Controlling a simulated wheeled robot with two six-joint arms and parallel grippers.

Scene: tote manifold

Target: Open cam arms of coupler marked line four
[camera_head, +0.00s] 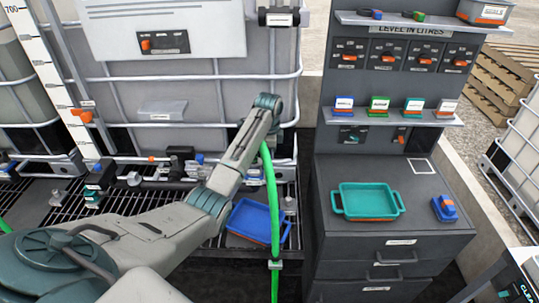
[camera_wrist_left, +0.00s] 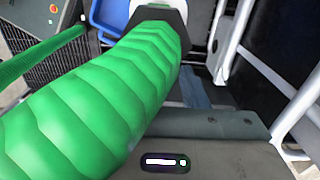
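My left arm reaches from the lower left to the front of the middle tank in the head view. Its far end (camera_head: 265,105) is beside the top of a green hose (camera_head: 271,195); the fingers are hidden. In the left wrist view the ribbed green hose (camera_wrist_left: 95,110) fills much of the picture, very close. It ends at the top in a dark angular collar (camera_wrist_left: 172,14) with a white part beyond. I cannot make out cam arms or a "line four" mark. A small labelled fitting (camera_head: 275,265) sits low on the hose. My right gripper is not in view.
A blue tray (camera_head: 246,222) lies on the grating behind the hose. Dark valve fittings (camera_head: 182,160) line the tank front. At right, a grey cabinet carries a teal tray (camera_head: 368,203) and a blue-orange item (camera_head: 445,208). A caged tank (camera_head: 520,125) stands at far right.

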